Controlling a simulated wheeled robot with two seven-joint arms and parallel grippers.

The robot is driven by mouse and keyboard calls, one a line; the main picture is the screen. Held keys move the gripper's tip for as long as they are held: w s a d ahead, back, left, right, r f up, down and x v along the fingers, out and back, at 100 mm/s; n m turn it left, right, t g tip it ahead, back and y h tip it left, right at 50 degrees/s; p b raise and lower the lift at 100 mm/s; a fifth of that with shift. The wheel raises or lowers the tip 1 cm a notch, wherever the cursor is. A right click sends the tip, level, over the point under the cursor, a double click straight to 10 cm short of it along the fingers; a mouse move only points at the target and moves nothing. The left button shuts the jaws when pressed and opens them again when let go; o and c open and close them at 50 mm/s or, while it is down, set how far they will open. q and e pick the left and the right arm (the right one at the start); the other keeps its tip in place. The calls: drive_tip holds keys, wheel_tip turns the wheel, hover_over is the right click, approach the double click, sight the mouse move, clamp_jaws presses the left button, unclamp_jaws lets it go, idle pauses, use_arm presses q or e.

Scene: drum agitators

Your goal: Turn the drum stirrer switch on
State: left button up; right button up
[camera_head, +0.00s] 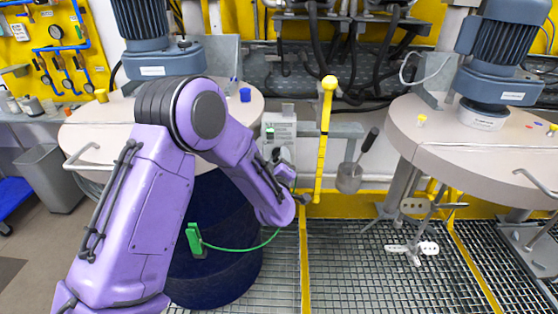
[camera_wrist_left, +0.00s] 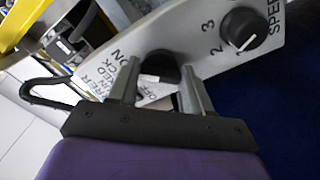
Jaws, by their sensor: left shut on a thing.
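In the left wrist view the black switch knob (camera_wrist_left: 163,62) sits on a light grey control panel (camera_wrist_left: 195,28), between printed ON and OFF labels. My left gripper (camera_wrist_left: 157,76) has one finger on each side of the knob and is shut on it. A pale mark shows on the knob's lower side; I cannot tell its exact setting. My right gripper is not in view.
A black speed knob (camera_wrist_left: 243,28) with numbers is beside the switch. In the head view a dark blue drum (camera_head: 225,280) stands behind my arm, with a green clamp (camera_head: 194,239) and cable. Floor grating (camera_head: 350,265) is open at front right.

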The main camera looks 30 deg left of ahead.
use_arm(q)
drive_tip(key=shift+f, duration=0.1)
drive_tip(key=o, duration=1.1)
drive_tip(key=shift+c, duration=0.2)
drive_tip(key=b+v, duration=0.3)
drive_tip(key=v, duration=0.7)
drive_tip(key=shift+s, duration=0.25)
drive_tip(key=shift+d, duration=0.15)
